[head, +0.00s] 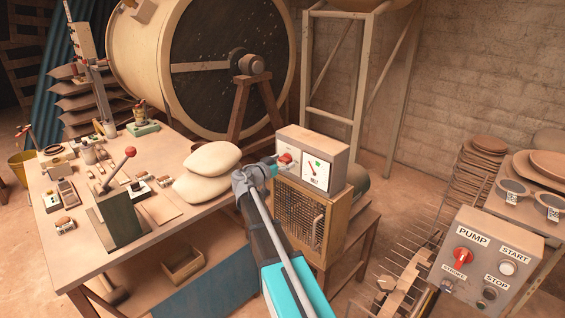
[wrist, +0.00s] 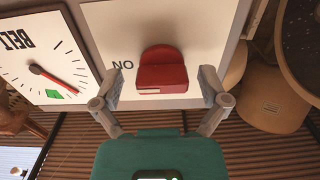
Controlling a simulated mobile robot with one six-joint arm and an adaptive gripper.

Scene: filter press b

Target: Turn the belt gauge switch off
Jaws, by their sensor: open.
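The belt gauge box (head: 325,149) stands on a wooden cabinet, its pale front facing my arm. Its red switch knob (head: 285,158) sits left of the dial (head: 316,174) marked BELT. In the wrist view the red knob (wrist: 162,72) shows large beside an upside-down ON label. My gripper (head: 270,166) is at the box front. In the wrist view my gripper (wrist: 160,88) is open, one finger on each side of the knob with gaps on both sides. The dial (wrist: 42,62) has a red needle whose tip lies beside a green patch.
Two pale sacks (head: 207,170) lie on the workbench (head: 165,225) just left of my gripper. A wire-fronted cabinet (head: 305,215) is below the box. A pump control box (head: 490,262) stands at lower right, near a wire rack (head: 400,275). A big drum (head: 205,60) is behind.

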